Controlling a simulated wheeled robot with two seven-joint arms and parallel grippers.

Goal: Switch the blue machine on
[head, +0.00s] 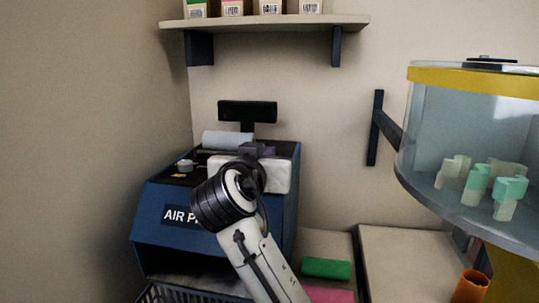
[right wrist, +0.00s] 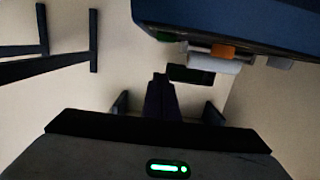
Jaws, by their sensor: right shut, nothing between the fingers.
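The blue machine (head: 165,231), with a partly hidden white label starting "AIR P", stands against the back wall. A grey lever or knob (head: 185,165) shows on its sloped top, left of my arm. A white roll (head: 228,140) and a dark display (head: 247,112) are at its back. My right gripper (head: 256,150) is over the machine's right side, shut and empty. In the right wrist view, its dark fingers (right wrist: 160,88) are together and the machine (right wrist: 245,20) is at upper right, with a small orange part (right wrist: 222,50). My wrist hides part of the machine's front. My left gripper is out of view.
A shelf (head: 270,21) with several small cartons hangs above. A clear, yellow-rimmed tank (head: 470,80) holding pale green pieces is at right. A green block (head: 326,268), a pink item (head: 328,295) and an orange cup (head: 471,287) are lower right. A black basket (head: 165,295) is at lower left.

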